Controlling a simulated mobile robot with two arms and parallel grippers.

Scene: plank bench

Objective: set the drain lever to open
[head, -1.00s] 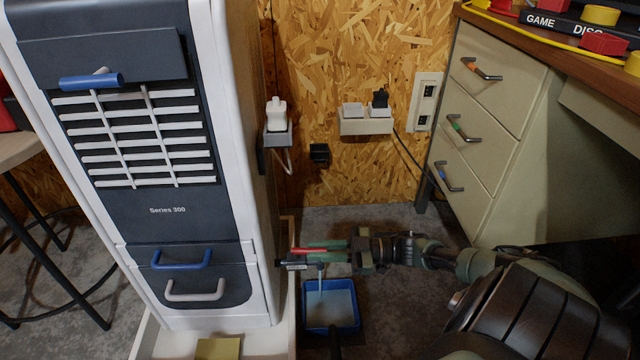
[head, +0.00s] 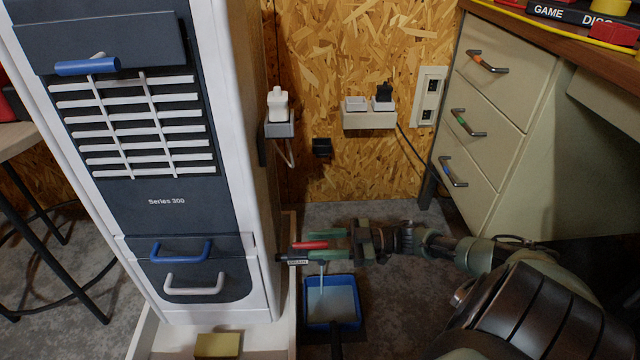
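The drain lever (head: 310,245) is a red handle low at the right side of the white cabinet (head: 245,290). It lies about level in the picture, pointing right, above a dark fitting with a small label (head: 297,262). A thin pale stream (head: 322,280) runs from below the fitting into a blue pan (head: 357,318) holding pale liquid. My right gripper (head: 337,246) is open, with its greenish fingers apart at the lever's right end. Whether a finger touches the lever is hard to tell. My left gripper is not in view.
The cabinet stands in a pale tray (head: 143,345) with a yellowish block (head: 218,345) at its front. A drawer desk (head: 490,130) stands at right. Sockets (head: 368,119) and plugs are on the chipboard wall behind. A stool (head: 25,160) is at left.

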